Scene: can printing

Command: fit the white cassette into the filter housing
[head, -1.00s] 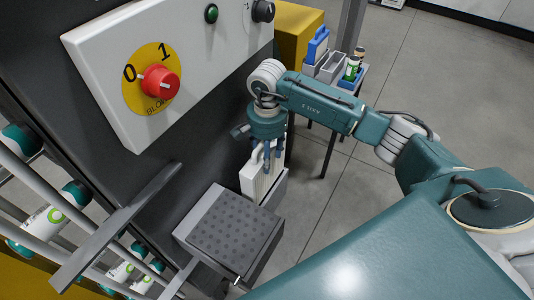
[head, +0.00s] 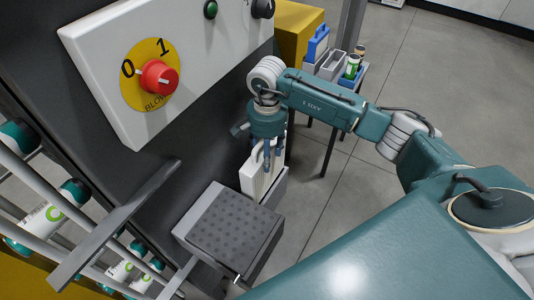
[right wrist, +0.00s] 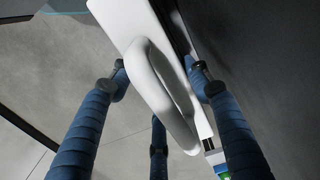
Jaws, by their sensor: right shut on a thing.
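The white cassette (head: 253,180) hangs upright below my right gripper (head: 268,163) in the head view. In the right wrist view, the cassette (right wrist: 128,22) is a white slab with a looped handle (right wrist: 163,92). The blue fingers of my right gripper (right wrist: 160,85) stand around this handle, and the gripper is shut on the cassette. The filter housing (head: 273,190) seems to be the grey box beside the dark machine wall, with the cassette at its top. How deep the cassette sits in it is hidden. My left gripper is not in view.
A perforated grey block (head: 235,228) stands just in front of the housing. A white panel (head: 105,60) with a red knob (head: 160,78) is on the machine wall. A small table (head: 350,92) behind holds grey bins and a blue cassette-like item (head: 318,45). Floor to the right is clear.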

